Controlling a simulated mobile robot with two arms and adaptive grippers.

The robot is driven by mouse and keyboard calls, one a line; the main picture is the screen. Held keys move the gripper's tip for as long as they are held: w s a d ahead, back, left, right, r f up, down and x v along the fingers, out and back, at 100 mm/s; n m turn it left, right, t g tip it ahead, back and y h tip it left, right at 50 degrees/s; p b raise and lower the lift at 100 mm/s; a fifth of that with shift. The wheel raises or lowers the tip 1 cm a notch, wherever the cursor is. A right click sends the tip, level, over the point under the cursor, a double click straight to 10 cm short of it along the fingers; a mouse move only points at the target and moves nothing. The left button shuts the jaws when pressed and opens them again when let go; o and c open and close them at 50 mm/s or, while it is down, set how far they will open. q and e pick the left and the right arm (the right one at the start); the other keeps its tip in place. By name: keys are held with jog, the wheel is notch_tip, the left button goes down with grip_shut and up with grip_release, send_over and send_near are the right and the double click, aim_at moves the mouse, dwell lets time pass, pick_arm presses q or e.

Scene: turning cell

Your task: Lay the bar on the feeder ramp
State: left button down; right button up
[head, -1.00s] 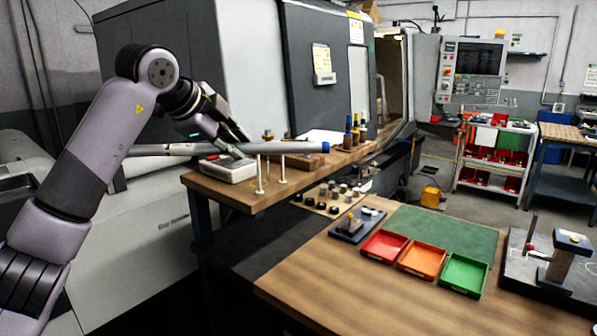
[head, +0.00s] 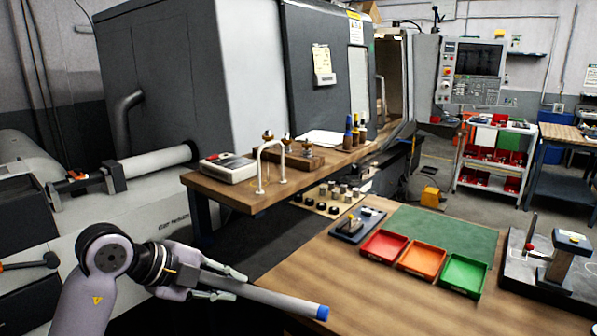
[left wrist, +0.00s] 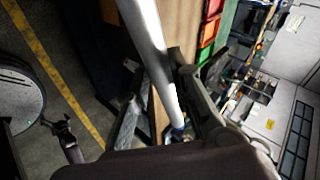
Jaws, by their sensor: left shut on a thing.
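The bar (head: 280,299) is a long grey rod with a blue end, slanting down to the right in the head view. My left gripper (head: 239,287) is shut on it, in front of the machine-side bench and left of the wooden table. The blue end shows over the table's near left edge; I cannot tell its height. In the left wrist view the bar (left wrist: 148,45) runs between the fingers of my left gripper (left wrist: 162,105). A pale horizontal cylinder (head: 160,161) with a black bracket is at the left; I cannot tell which part is the feeder ramp. My right gripper is out of view.
The bench (head: 225,190) carries a white arched stand (head: 260,170), a boxed instrument (head: 228,168) and several bottles. The wooden table (head: 385,300) holds a red tray (head: 384,246), an orange tray (head: 422,260) and a green tray (head: 463,275). Its near part is clear.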

pick_arm(q)
jog(key=s+a+f, duration=0.2)
jog(key=s+f, duration=0.2)
jog(key=s, duration=0.3)
jog(key=s+a+f, duration=0.3)
jog(key=s+f, duration=0.2)
jog(key=s, duration=0.2)
jog(key=shift+a+f+m, duration=0.15)
jog(key=shift+a+m, duration=0.15)
jog(key=shift+a, duration=0.05)
jog(key=shift+d, duration=0.1)
